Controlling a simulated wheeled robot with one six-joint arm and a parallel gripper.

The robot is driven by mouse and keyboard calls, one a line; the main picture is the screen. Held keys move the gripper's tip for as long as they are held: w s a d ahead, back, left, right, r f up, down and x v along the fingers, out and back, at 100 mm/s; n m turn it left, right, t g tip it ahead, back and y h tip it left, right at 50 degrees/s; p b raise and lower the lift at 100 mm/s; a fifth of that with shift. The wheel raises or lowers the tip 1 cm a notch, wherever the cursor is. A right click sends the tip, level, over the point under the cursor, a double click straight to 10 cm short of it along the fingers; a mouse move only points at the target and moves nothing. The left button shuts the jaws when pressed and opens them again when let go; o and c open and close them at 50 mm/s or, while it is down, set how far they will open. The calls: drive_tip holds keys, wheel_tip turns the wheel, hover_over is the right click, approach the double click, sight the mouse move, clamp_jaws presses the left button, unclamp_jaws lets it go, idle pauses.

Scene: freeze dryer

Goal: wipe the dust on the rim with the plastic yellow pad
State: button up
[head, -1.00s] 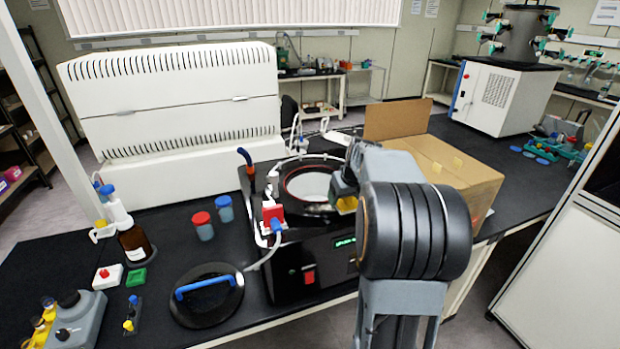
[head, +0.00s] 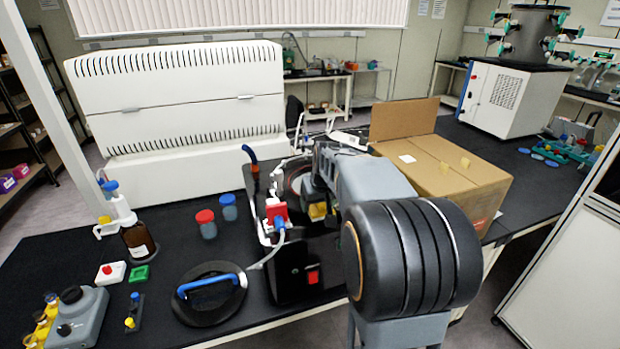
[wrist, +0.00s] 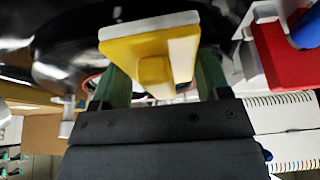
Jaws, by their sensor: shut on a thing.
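The yellow pad (wrist: 150,60) with a pale edge is held between the green fingers of my gripper (wrist: 160,85) in the wrist view. In the head view the yellow pad (head: 317,211) shows just under my wrist, at the front part of the round opening of the black machine (head: 290,260). The rim (head: 296,180) is mostly hidden by my arm; only its left part shows. I cannot tell whether the pad touches the rim. No dust can be made out.
A red valve block (head: 277,212) with a hose stands just left of the pad. The black lid with a blue handle (head: 208,290) lies on the bench to the left. A cardboard box (head: 450,175) stands to the right. Red and blue capped jars stand behind the lid.

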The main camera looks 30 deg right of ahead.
drive_tip(key=shift+w+a+f, duration=0.1)
drive_tip(key=shift+w+a, duration=0.05)
drive_tip(key=shift+a, duration=0.7)
wheel_tip(320, 180, up, 8)
drive_tip(key=p, duration=0.5)
drive_tip(key=shift+d, duration=0.1)
